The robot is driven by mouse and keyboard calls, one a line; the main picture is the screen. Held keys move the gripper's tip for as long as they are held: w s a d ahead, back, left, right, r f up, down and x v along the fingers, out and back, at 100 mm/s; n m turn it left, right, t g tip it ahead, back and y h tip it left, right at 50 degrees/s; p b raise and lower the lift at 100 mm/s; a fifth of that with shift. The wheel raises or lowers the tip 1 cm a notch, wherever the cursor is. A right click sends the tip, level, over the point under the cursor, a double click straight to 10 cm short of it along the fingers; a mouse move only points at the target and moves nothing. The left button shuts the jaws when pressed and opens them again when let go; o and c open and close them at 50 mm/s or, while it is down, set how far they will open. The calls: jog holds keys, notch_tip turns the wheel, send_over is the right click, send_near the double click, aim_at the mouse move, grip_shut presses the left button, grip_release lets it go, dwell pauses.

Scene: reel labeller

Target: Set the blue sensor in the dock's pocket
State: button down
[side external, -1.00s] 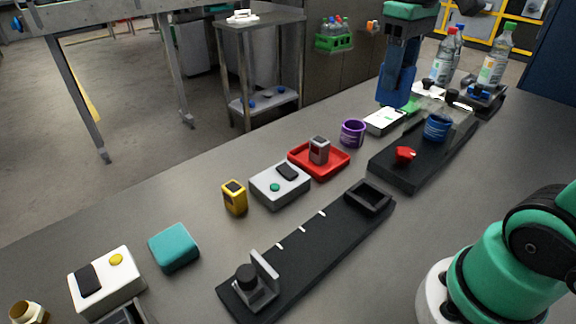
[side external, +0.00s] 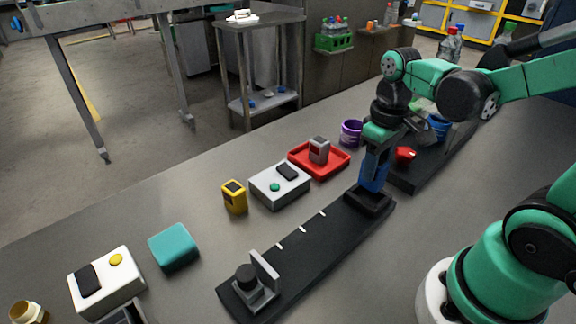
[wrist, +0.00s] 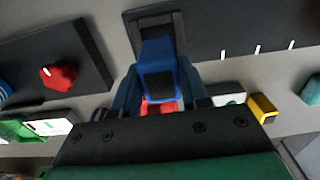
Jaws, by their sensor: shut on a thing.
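The dock is a long black bar (side external: 300,245) with white tick marks. A square raised-rim pocket (side external: 366,206) is at its far right end, and a grey bracket with a black knob (side external: 250,285) is at its near end. My gripper (side external: 374,178) is directly over the pocket, pointing down. In the wrist view my gripper (wrist: 160,92) is shut on the blue sensor (wrist: 158,52), one finger on each side. The sensor's far end is at the pocket, whose rim (wrist: 178,30) shows around it. I cannot tell how deep it sits.
A red tray (side external: 335,168) with a grey sensor (side external: 319,150), a white box (side external: 280,185) and a yellow sensor (side external: 234,197) lie left of the dock. A second black bar with a red knob (side external: 404,154) is behind my gripper. Bare table lies right of the dock.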

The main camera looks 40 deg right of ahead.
jog(key=shift+f, duration=1.75)
jog(key=shift+f, duration=0.15)
jog(key=shift+c, duration=2.3)
grip_release()
notch_tip(320, 180, up, 12)
jog(key=w+a+f+t, duration=0.3)
jog(key=a+t, duration=0.3)
jog(key=t, duration=0.1)
jog(key=shift+f, duration=0.15)
